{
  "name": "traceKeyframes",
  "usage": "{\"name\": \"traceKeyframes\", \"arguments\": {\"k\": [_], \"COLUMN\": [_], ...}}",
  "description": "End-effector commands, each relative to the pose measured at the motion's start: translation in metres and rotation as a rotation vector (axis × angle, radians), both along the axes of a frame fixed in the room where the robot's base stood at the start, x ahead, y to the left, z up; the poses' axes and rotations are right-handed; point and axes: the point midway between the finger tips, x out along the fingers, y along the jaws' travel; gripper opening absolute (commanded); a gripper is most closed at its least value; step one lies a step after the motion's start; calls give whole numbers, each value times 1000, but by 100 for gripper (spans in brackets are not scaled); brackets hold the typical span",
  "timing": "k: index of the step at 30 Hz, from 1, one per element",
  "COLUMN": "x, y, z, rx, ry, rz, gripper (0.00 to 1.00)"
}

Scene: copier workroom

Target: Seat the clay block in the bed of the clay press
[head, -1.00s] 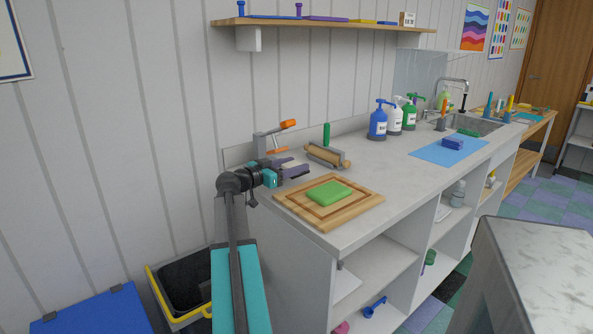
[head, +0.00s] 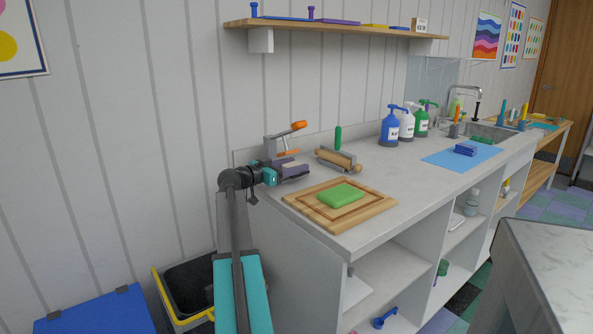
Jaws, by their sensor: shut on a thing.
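The clay press (head: 283,144), grey with an orange lever, stands at the counter's back left against the wall. My gripper (head: 294,170), with a teal wrist and dark fingers, is low in front of the press. It is shut on a small mauve-grey piece, seemingly the clay block (head: 295,166), mostly covered by the fingers. The press bed is largely hidden behind the gripper, so I cannot tell whether the block touches it. A green slab (head: 341,194) lies flat on a wooden board (head: 375,206) to the right front of my gripper.
A wooden roller in a holder (head: 338,159) and an upright green handle (head: 338,138) stand close to the right of the press. Pump bottles (head: 389,128) and a blue mat (head: 438,158) are farther right. A yellow-rimmed bin (head: 165,285) is on the floor below left.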

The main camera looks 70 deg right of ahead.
Motion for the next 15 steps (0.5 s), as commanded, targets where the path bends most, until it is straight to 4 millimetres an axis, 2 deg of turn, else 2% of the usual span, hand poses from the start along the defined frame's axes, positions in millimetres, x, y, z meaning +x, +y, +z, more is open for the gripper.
{"name": "traceKeyframes", "arguments": {"k": [15], "x": [27], "y": [-17], "z": [-5], "rx": [-1], "ry": [1], "rz": [0], "gripper": [26]}}
